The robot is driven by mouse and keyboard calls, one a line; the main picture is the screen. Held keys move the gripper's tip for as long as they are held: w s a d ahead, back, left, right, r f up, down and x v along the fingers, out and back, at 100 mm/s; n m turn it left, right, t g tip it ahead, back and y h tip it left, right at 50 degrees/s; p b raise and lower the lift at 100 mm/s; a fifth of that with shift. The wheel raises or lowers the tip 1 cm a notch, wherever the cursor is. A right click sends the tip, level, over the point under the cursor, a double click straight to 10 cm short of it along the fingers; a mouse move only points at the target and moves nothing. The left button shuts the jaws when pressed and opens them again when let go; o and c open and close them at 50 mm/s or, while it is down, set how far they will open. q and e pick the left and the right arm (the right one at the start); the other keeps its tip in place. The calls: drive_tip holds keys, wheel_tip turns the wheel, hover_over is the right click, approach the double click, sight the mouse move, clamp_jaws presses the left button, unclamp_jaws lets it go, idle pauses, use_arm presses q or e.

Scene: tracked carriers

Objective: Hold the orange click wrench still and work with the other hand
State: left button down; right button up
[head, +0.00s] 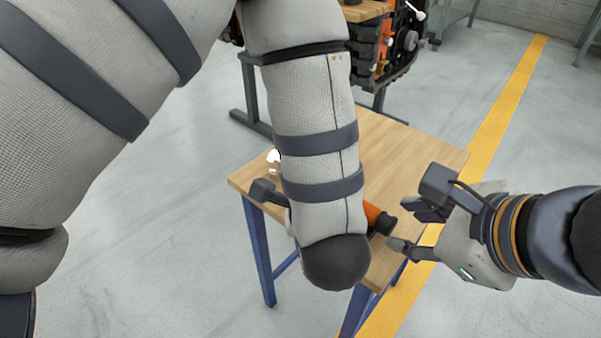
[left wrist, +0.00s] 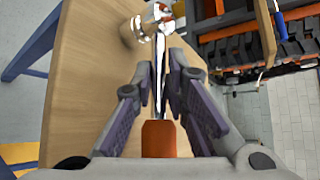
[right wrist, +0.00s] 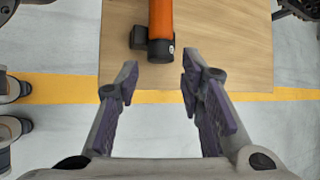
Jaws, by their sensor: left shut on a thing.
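The orange click wrench (head: 375,214) shows only in part in the head view, sticking out right of my left forearm over the wooden table. In the left wrist view, my left gripper (left wrist: 161,70) is shut around its shiny shaft, ahead of the orange handle (left wrist: 158,138). My left arm hides most of this grip in the head view. In the right wrist view, the dark end cap of the wrench (right wrist: 160,48) lies just ahead of my right gripper (right wrist: 160,76). My right gripper (head: 399,225) is open and empty, its fingers apart and not touching the handle.
The wooden table (head: 415,150) has blue legs and is bare at its right. A small shiny metal piece (head: 273,158) is near its left edge; it also shows in the left wrist view (left wrist: 150,22). A tracked carrier (head: 385,45) stands behind. A yellow floor line (head: 500,100) passes right.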

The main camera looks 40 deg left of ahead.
sight(393, 226)
drive_tip(key=shift+x, duration=2.2)
drive_tip(key=c, duration=0.7)
drive_tip(key=shift+w+m+g, duration=0.15)
drive_tip(key=shift+m+g, duration=0.25)
drive_tip(key=shift+g, duration=0.7)
drive_tip(key=shift+c, duration=0.2)
drive_tip(key=o, duration=0.7)
drive_tip(key=shift+d+g, duration=0.1)
drive_tip(key=shift+g, duration=0.2)
drive_tip(key=shift+o, duration=0.2)
drive_tip(key=shift+w, duration=0.1)
